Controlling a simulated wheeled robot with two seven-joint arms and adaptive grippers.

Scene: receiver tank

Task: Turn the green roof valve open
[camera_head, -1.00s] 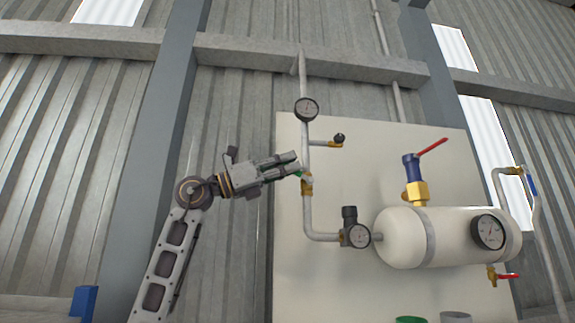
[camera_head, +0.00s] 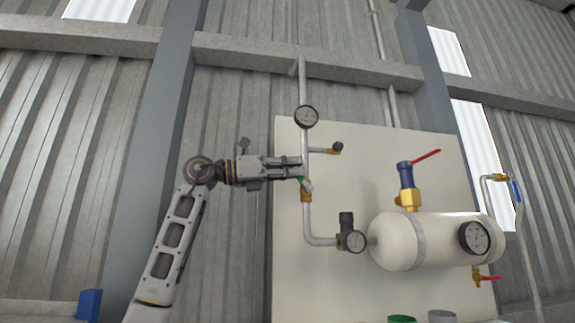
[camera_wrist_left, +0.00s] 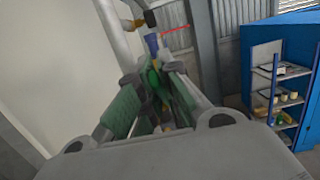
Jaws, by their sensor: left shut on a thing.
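The green roof valve handle (camera_head: 301,180) sits on the vertical grey pipe, above a brass fitting (camera_head: 306,195). My left gripper (camera_head: 297,170) reaches in from the left with its fingers at the handle. In the left wrist view, the green handle (camera_wrist_left: 153,78) lies between the two fingers, and the gripper is shut on it. The fingers hide part of the handle and valve body. My right gripper is not in view.
A white tank (camera_head: 400,240) with a gauge (camera_head: 474,238) and a blue-and-brass valve with a red lever (camera_head: 425,155) stands to the right. A gauge (camera_head: 306,117) is above the handle. A blue shelf (camera_wrist_left: 285,85) shows in the wrist view.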

